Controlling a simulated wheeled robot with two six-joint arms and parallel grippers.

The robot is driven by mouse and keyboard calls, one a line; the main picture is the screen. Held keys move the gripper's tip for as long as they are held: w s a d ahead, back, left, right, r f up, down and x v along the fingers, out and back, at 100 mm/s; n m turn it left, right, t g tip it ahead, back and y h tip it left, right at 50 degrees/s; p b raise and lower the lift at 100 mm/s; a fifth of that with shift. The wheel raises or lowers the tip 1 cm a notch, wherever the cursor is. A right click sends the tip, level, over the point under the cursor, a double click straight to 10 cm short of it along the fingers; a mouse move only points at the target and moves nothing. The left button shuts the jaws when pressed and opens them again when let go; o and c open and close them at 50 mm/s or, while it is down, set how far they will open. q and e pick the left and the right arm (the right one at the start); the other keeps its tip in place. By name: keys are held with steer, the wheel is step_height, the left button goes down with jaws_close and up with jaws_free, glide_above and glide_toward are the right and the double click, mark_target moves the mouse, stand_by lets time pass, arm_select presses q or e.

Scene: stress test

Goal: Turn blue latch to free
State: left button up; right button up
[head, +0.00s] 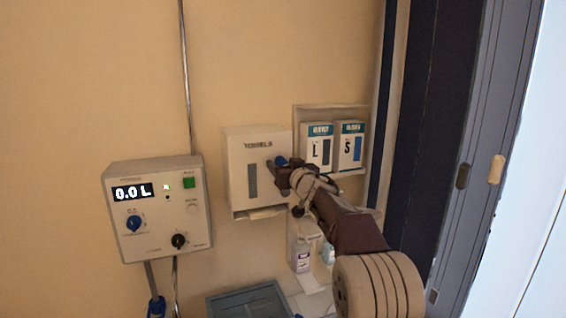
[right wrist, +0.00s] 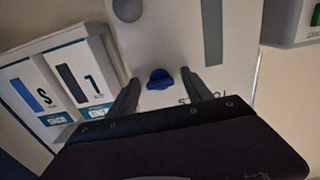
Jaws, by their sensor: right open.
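The blue latch (head: 281,161) is a small knob on the front of the white towel dispenser (head: 237,160), near its upper right. In the head view my right gripper (head: 277,172) is right at it and partly covers the area around it. In the right wrist view the blue latch (right wrist: 160,79) sits between the two open fingers of my right gripper (right wrist: 160,90), with a visible gap on each side. No contact shows. My left gripper is not in view.
A control box (head: 158,208) reading 0.0 L hangs at left. Bottles (head: 301,256) and a blue-grey bin (head: 248,302) are below. A door frame (head: 470,150) is at right.

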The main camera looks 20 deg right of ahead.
steer(key=shift+s, duration=0.1)
steer(key=shift+s+r, duration=0.1)
steer(key=shift+s, duration=0.05)
steer(key=c, duration=0.4)
jaws_close()
